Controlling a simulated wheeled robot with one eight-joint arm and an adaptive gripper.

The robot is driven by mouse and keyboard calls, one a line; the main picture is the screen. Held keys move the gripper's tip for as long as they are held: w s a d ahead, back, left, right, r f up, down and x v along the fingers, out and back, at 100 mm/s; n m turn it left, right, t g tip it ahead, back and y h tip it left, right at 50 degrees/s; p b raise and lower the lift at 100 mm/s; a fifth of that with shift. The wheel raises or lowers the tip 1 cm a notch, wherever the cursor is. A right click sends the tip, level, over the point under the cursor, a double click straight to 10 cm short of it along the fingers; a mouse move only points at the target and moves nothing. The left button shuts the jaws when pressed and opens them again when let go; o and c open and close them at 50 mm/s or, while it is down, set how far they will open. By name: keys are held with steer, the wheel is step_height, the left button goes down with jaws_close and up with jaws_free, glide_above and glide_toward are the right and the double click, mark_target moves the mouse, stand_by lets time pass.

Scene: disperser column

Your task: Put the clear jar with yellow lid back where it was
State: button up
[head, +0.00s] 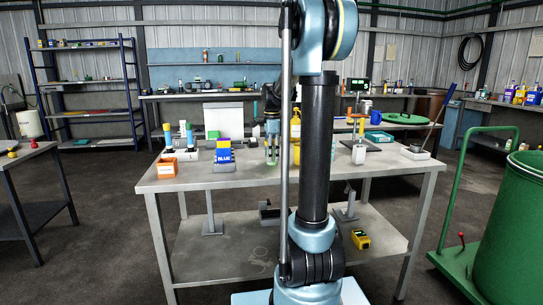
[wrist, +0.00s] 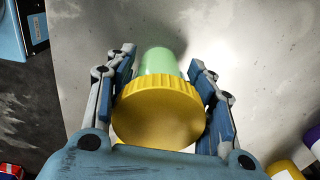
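The clear jar with yellow lid (wrist: 158,110) is between the fingers of my gripper (wrist: 166,85) in the wrist view. Its yellow lid faces the camera, and its pale green body (wrist: 160,60) extends beyond it. The fingers lie close along both sides and look shut on the jar. In the head view my gripper (head: 271,145) points down over the middle of the worktable (head: 245,178), partly beside my arm. The jar's pale green body (head: 271,156) shows between its fingers; I cannot tell whether its base touches the table.
A blue box (head: 223,152) on a stand, an orange bin (head: 167,167) and a white rack are left of my gripper. A yellow bottle (head: 295,131) is close to its right. The table's front middle is bare.

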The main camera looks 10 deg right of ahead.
steer(key=shift+r, duration=0.15)
step_height(320, 180, up, 12)
steer(key=shift+f, duration=0.1)
stand_by(0.6)
steer(key=s+f+n, duration=0.6)
steer(key=s+f, duration=0.2)
steer(key=s, duration=0.3)
steer(key=s+f+n+t, duration=0.1)
steer(key=s+f+n, duration=0.5)
steer(key=s+f, duration=0.3)
steer(key=s+f+n+t, duration=0.1)
steer(key=s+f+n, duration=0.5)
steer(key=s, duration=0.8)
step_height(320, 180, down, 3)
steer(key=shift+s+f, duration=0.1)
steer(key=shift+s, duration=0.3)
